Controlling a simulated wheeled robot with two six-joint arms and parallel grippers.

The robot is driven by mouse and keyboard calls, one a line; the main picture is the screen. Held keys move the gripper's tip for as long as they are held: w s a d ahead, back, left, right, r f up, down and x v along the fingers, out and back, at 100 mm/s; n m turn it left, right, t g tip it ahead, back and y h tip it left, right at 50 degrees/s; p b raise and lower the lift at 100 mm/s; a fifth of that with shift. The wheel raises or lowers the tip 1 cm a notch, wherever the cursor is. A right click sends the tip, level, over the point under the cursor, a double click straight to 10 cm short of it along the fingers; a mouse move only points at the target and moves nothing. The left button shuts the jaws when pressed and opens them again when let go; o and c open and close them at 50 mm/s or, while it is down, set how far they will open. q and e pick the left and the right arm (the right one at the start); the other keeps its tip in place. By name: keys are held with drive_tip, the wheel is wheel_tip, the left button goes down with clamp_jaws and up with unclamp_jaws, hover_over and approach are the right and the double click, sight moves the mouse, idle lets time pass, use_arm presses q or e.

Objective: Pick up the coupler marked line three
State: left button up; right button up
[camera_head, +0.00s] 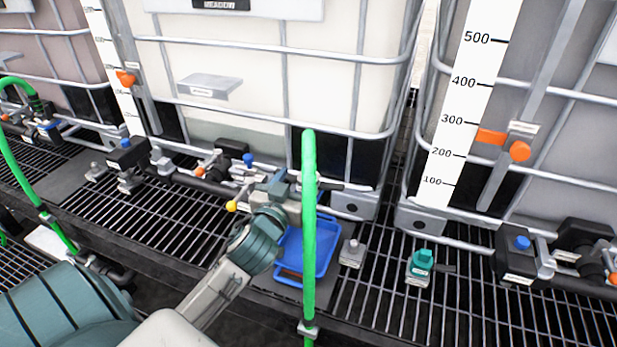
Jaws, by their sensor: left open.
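My left arm comes in from the lower left, and its left gripper (285,190) is open over the blue tray, in front of the middle tote's outlet. A green hose (309,230) hangs upright in front of the gripper and hides part of it. No coupler can be read as marked line three; the small labels are illegible. A teal-topped fitting (421,262) stands on the grating right of the hose. A grey fitting (352,253) stands between it and the blue tray (289,258). My right gripper is out of view.
The middle tote (345,85) and right tote (590,110) stand in metal cages behind the grating (450,305). Black valves line the back, one with a blue knob (522,243). A yellow knob (232,206) is beside my wrist. Another green hose (20,175) hangs at left.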

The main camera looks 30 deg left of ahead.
sight(305, 164)
use_arm(q)
drive_tip(key=p+x, duration=0.1)
drive_tip(key=x, duration=0.3)
drive_tip(key=shift+w, duration=0.15)
drive_tip(key=shift+w+a+p, duration=0.1)
drive_tip(key=shift+w+p, duration=0.25)
drive_tip(key=shift+p, duration=0.05)
drive_tip(key=p+x, duration=0.2)
drive_tip(key=x, duration=0.1)
drive_tip(key=shift+w, duration=0.2)
drive_tip(key=shift+w+f, duration=0.15)
drive_tip(key=shift+w, duration=0.35)
drive_tip(key=shift+s, duration=0.1)
drive_tip(key=c, duration=1.1)
clamp_jaws()
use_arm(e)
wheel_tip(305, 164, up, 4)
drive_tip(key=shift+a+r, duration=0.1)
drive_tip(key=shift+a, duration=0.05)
